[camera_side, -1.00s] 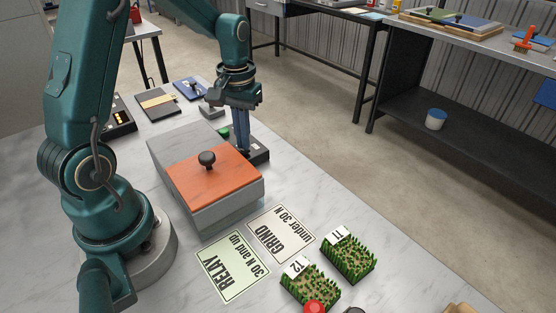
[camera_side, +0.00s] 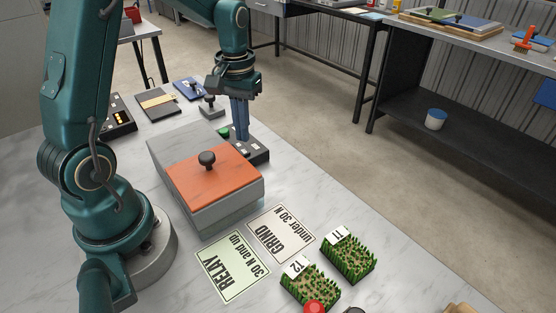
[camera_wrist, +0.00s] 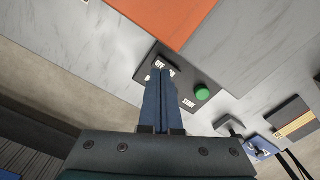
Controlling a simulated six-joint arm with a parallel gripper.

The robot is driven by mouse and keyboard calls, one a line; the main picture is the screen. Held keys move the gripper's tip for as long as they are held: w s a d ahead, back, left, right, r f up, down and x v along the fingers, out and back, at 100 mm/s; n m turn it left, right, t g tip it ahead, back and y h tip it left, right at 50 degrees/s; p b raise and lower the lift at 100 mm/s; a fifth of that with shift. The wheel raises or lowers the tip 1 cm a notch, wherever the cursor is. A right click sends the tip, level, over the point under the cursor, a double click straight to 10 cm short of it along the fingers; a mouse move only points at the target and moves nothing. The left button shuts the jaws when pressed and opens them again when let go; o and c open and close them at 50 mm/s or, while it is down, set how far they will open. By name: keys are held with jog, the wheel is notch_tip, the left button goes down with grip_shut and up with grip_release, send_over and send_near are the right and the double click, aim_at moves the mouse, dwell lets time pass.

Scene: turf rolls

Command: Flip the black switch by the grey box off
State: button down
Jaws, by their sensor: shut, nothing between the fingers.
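The grey box (camera_side: 228,213) with an orange lid (camera_side: 215,178) and black knob stands on the marble table. A dark control box (camera_side: 259,157) sits against its far side, with a green button (camera_side: 223,132) at one end. In the wrist view the green button (camera_wrist: 203,92) has a START label beside it, and an OFF label shows near the fingertips. My gripper (camera_side: 242,138) is shut and empty, pointing down at the control box. In the wrist view its blue fingers (camera_wrist: 161,70) cover part of the panel, so the black switch's position cannot be told.
Two turf pieces, T1 (camera_side: 348,258) and T2 (camera_side: 310,285), lie at the front right beside the RELAY card (camera_side: 232,267) and GRIND card (camera_side: 281,233). A dark notebook (camera_side: 158,103) and a blue object (camera_side: 189,89) lie at the back. The table's right edge is close to the control box.

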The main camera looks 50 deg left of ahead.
aim_at(245, 151)
notch_tip(245, 151, up, 4)
jog(key=shift+r, duration=0.15)
dwell(0.4)
jog(key=s+d+r+m+t, duration=0.3)
jog(key=s+d+r, duration=0.1)
jog(key=d+r, duration=0.35)
jog(key=s+d+f+m+t, duration=0.1)
jog(key=s, duration=0.1)
jog(key=s+d+f+m, duration=0.1)
jog(key=s, duration=0.2)
jog(key=s+d+f+m+t, duration=0.1)
jog(key=s+d, duration=0.1)
jog(key=shift+s+t, duration=0.3)
jog(key=shift+w+r, duration=0.1)
